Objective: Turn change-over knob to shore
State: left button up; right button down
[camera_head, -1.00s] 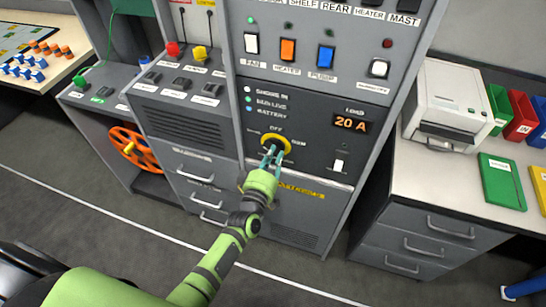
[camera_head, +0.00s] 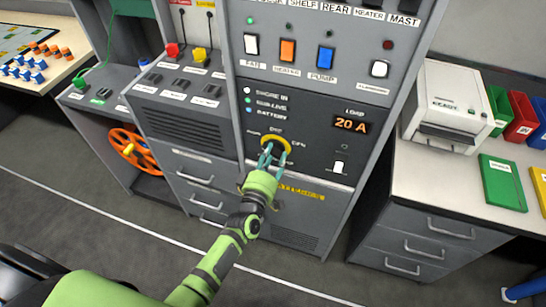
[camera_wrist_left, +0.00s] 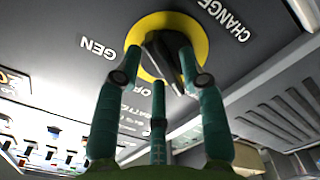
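The change-over knob shows as a yellow ring (camera_head: 275,142) low on the grey panel. The wrist view shows its dark grey grip (camera_wrist_left: 163,52) in the middle of the yellow disc. My left gripper (camera_head: 275,156) reaches up to it from below. In the wrist view its teal fingers (camera_wrist_left: 158,68) stand apart on either side of the grip, with a gap on the left. The right-hand finger is close to the grip; I cannot tell whether it touches. The knob's exact pointing is unclear. My right gripper is not in view.
The panel (camera_head: 310,108) has status lights, a 20 A load display (camera_head: 351,125) and a white switch (camera_head: 339,167) right of the knob. Coloured rocker switches sit above. An orange handwheel (camera_head: 132,150) is at left; a printer (camera_head: 447,105) stands on the right counter.

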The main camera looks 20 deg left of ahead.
pick_arm(q)
jog(key=shift+s+f, duration=0.1)
jog(key=shift+s, duration=0.05)
jog(key=s, duration=1.1)
jog(key=shift+s+a, duration=0.2)
jog(key=shift+s, duration=0.15)
jog(key=s+f+m+g+h, duration=0.1)
jog(key=s+f+m+g, duration=0.4)
jog(key=f, duration=0.8)
jog(key=s+f+m+g, duration=0.3)
jog(key=s+f, duration=0.4)
jog(key=f, duration=0.6)
jog(key=s+a+f+m+g, duration=0.2)
jog(key=s+f+g, duration=0.1)
jog(key=s, duration=0.5)
jog(key=s+a+f+m+g+y, duration=0.1)
jog(key=s+a+f+m+g, duration=0.1)
jog(key=s+f, duration=0.3)
jog(key=s+a+f+m+g, duration=0.2)
jog(key=s+f+g, duration=0.2)
jog(key=s, duration=0.6)
jog(key=shift+s+a+f+y, duration=0.2)
jog(key=shift+s+f+y, duration=0.1)
jog(key=shift+s+f, duration=0.15)
